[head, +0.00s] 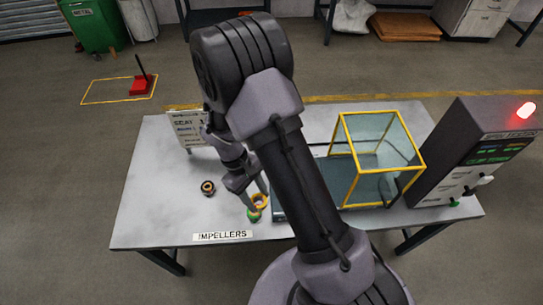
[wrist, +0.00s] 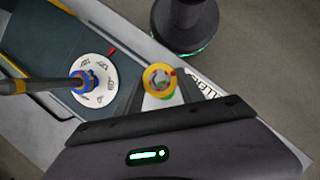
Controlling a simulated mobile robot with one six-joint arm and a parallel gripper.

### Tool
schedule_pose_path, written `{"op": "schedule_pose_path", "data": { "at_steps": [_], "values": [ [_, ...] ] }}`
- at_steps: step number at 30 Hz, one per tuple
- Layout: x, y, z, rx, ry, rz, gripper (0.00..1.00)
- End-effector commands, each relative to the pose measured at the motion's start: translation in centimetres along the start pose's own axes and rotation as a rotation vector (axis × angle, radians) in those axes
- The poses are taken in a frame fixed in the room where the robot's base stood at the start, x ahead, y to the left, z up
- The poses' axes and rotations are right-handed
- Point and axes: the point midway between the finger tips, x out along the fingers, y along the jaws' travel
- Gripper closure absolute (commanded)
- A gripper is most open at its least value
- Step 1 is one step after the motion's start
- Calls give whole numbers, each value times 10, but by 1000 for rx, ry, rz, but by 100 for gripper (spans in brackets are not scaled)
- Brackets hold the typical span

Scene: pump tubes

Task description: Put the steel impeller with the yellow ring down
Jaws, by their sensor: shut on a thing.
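The impeller with the yellow ring (head: 260,201) is at my gripper (head: 256,193), near the front middle of the table. In the wrist view the yellow ring (wrist: 152,73) shows between my fingertips (wrist: 161,88), with red and green bits inside it. My gripper is shut on this impeller. A green part (head: 253,216) shows just below the ring in the head view; I cannot tell whether it belongs to the same piece. I cannot tell whether the impeller touches the table.
A dark impeller with a copper-coloured middle (head: 208,187) lies to the left on the grey table (head: 150,205). An "IMPELLERS" label (head: 222,236) lies at the front edge. A yellow-framed clear box (head: 383,150) and a dark control cabinet (head: 460,160) stand right. A white dial (wrist: 98,82) shows in the wrist view.

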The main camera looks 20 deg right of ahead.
Motion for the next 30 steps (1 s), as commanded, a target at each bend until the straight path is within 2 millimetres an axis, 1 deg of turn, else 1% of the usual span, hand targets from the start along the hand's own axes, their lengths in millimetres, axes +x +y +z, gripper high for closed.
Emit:
{"op": "schedule_pose_path", "data": {
  "at_steps": [1,3,6,7,9,11,14,16,17,20,24,27,30],
  "values": [
    [20,-11,3,-82,-10,30,100],
    [44,-25,4,-194,-9,76,100],
    [71,-43,8,-323,-8,130,100],
    [77,-48,10,-352,-7,142,100],
    [87,-57,12,-402,-4,164,100],
    [92,-61,14,-425,-3,175,100],
    [94,-63,14,-435,0,180,100],
    [92,-63,7,-434,1,182,100],
    [91,-63,1,-433,3,183,100],
    [83,-64,-29,-431,5,183,100],
    [70,-66,-78,-431,5,182,100],
    [60,-66,-110,-430,4,182,100],
    [52,-67,-131,-431,2,181,100]
  ]
}}
